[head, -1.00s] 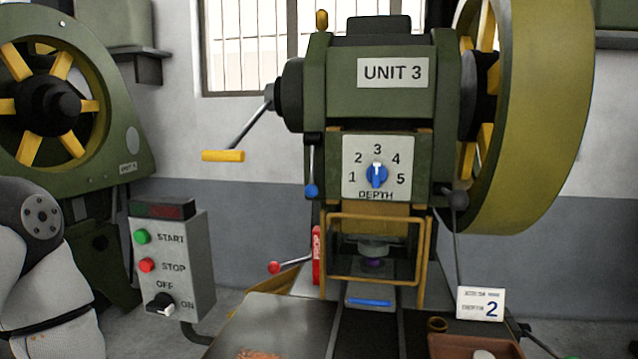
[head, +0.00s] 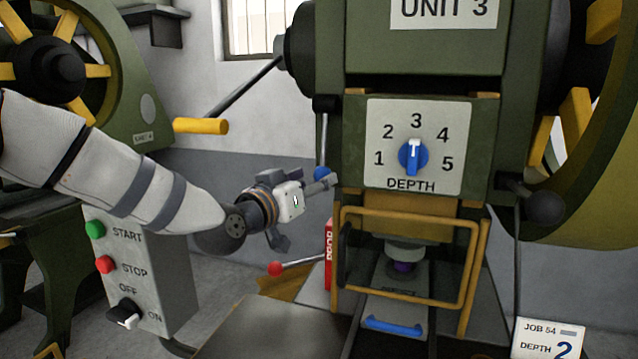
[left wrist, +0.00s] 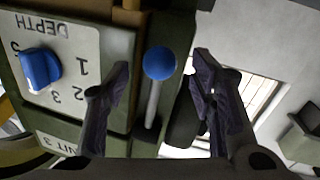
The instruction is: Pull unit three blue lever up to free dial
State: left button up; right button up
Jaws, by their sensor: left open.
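The blue-knobbed lever (head: 322,173) hangs down at the left side of the UNIT 3 press, its ball at the lower end. In the left wrist view the blue ball (left wrist: 159,63) and its metal rod lie between the two open fingers of my left gripper (left wrist: 158,90), with a gap on both sides. My right gripper is not in view.
A yellow-handled crank (head: 201,126) sticks out above my left arm. A control box (head: 150,265) with start and stop buttons stands at lower left. A red-knobbed lever (head: 276,268) and a yellow guard frame (head: 408,222) are below. A job card (head: 547,340) reads depth 2.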

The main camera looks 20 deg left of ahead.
pick_arm(q)
jog(key=shift+x, duration=1.15)
jog(key=shift+r, duration=0.1)
grip_shut()
